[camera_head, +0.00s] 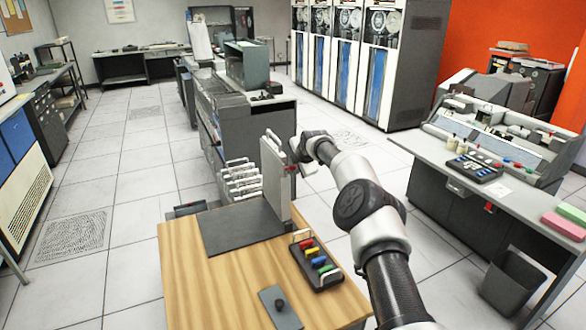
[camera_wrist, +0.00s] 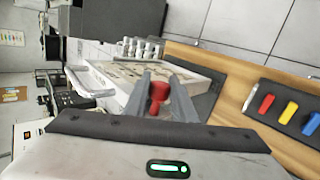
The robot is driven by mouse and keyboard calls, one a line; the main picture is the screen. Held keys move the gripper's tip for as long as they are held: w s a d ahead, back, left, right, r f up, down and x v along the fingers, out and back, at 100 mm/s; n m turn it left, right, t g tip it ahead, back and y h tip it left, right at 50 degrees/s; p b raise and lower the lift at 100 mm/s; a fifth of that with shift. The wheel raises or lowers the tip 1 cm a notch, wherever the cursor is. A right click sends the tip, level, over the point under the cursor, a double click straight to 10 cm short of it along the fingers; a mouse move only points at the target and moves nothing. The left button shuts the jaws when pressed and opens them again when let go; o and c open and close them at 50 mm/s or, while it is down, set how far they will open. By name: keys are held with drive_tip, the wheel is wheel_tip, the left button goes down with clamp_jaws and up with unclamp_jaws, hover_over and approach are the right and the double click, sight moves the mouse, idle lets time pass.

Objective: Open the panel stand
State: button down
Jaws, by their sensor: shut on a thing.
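The panel stand's pale panel (camera_head: 276,180) stands upright on the wooden table, at the edge of a dark flat plate (camera_head: 240,232). In the wrist view the panel (camera_wrist: 122,75) lies just beyond my fingers. A red knob (camera_wrist: 159,91) on the panel's near side sits between the two fingers of my gripper (camera_wrist: 160,98), which is shut on it. In the head view my gripper (camera_head: 298,168) is at the panel's right side, with a bit of red showing there. My wrist partly hides the contact.
A dark tray with red, yellow, blue and green pieces (camera_head: 316,265) lies right of the panel, below my arm. White handles (camera_head: 240,182) stand left of the panel.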

drive_tip(key=shift+s+d+f, duration=0.1)
drive_tip(key=shift+d+f, duration=0.1)
drive_tip(key=shift+f, duration=0.05)
drive_tip(key=c, duration=1.5)
unclamp_jaws()
drive_tip(key=shift+d, duration=0.1)
drive_tip(key=shift+r, duration=0.15)
drive_tip(key=shift+r, duration=0.1)
drive_tip(key=shift+s+r+b, duration=0.25)
drive_tip(key=shift+r+b, duration=0.1)
drive_tip(key=shift+r, duration=0.15)
drive_tip(key=shift+b+v, duration=1.4)
drive_tip(key=shift+v, duration=6.7)
drive_tip(key=shift+s+f, duration=0.15)
drive_tip(key=shift+f, duration=0.1)
